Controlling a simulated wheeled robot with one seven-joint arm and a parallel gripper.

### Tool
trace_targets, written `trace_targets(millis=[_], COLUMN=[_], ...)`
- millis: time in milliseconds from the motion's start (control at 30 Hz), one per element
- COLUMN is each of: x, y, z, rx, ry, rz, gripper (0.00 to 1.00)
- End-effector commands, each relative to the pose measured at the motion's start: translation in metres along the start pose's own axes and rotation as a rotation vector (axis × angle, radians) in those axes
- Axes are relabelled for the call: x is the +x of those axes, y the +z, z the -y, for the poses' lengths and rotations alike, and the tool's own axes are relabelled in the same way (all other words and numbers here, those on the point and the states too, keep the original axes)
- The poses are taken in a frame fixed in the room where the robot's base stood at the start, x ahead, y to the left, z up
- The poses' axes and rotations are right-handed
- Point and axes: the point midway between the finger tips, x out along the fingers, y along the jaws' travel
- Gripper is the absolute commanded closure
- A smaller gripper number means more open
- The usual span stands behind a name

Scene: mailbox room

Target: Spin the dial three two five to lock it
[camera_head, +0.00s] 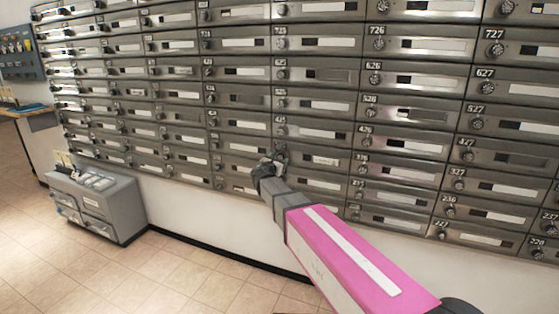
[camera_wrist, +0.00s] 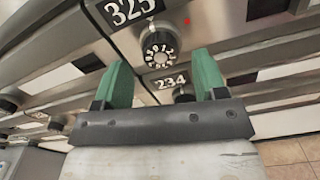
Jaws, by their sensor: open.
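The black dial of mailbox 325 (camera_wrist: 158,47) shows in the wrist view, with white digits around its face and the number plate 325 (camera_wrist: 128,10) above it to the left. A small red light shows to the right of the dial. My gripper (camera_wrist: 155,78) is open, its two green fingers apart and pointing toward the dial. The dial lies beyond the fingertips, in line with the gap between them; I cannot tell if they touch it. In the head view my gripper (camera_head: 272,163) is up against the mailbox wall and hides the dial there.
Mailbox 234 (camera_wrist: 172,83) with its own dial lies just below, between the fingers. Rows of metal mailboxes (camera_head: 320,75) fill the wall. A grey cabinet (camera_head: 118,210) stands on the floor at left. The tiled floor in front is clear.

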Motion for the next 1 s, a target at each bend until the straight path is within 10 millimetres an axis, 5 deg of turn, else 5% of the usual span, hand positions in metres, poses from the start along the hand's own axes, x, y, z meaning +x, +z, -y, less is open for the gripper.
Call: trace_targets(millis=[500, 667, 1000], x=[0.018, 0.018, 0.018], y=[0.000, 0.000, 0.000], z=[0.001, 0.001, 0.001], rx=[0.001, 0.001, 0.027], ry=[0.000, -0.001, -0.001], rz=[0.000, 0.000, 0.000], gripper=[0.35, 0.84, 0.84])
